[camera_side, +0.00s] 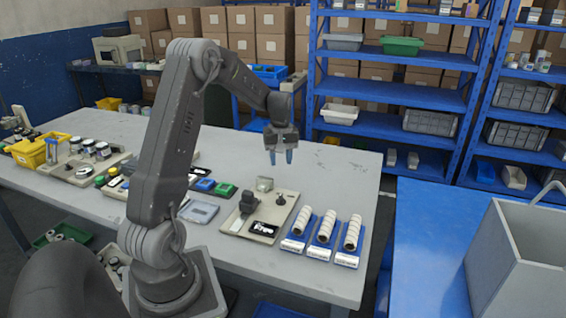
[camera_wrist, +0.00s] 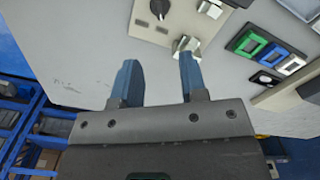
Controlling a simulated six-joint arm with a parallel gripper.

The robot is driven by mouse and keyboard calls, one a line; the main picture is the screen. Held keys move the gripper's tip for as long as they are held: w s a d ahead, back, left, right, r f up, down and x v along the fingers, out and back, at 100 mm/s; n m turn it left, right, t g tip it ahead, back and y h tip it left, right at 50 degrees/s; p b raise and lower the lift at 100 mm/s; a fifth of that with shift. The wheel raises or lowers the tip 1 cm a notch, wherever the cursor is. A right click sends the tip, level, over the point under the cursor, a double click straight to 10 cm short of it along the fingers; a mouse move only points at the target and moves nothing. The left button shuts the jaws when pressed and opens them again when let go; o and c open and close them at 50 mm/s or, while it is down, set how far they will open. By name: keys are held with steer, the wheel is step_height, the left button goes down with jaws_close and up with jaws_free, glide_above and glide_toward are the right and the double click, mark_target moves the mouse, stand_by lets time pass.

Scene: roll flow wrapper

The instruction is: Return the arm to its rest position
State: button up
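My gripper (camera_side: 280,157) hangs above the back part of the grey table (camera_side: 345,185), its blue fingertips pointing down. In the wrist view, its two blue fingers (camera_wrist: 158,82) stand apart with nothing between them. The table surface lies below them. My arm is bent over, with the gripper held clear of the table and touching nothing.
A beige panel (camera_side: 273,207) with a knob and metal block sits below and in front of my gripper. Three blue trays (camera_side: 325,230) of white rolls stand to its right. Blue shelves (camera_side: 420,97) rise behind. The table's back right is clear.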

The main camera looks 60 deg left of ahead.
steer(key=s+d+r+m+t+y, duration=0.1)
steer(key=d+r+m, duration=0.2)
steer(key=d+r, duration=0.45)
steer(key=s+d+r+m+t, duration=0.1)
steer(key=d+r+m, duration=0.3)
steer(key=d, duration=0.6)
steer(key=s+d+r+m+t+h, duration=0.1)
steer(key=s+d+r+m+t, duration=0.1)
steer(key=s+d+m, duration=0.6)
steer(key=s+d+t, duration=0.1)
steer(key=s+d, duration=0.5)
steer(key=d, duration=0.1)
steer(key=shift+s+r+t, duration=0.25)
steer(key=shift+s+t, duration=0.05)
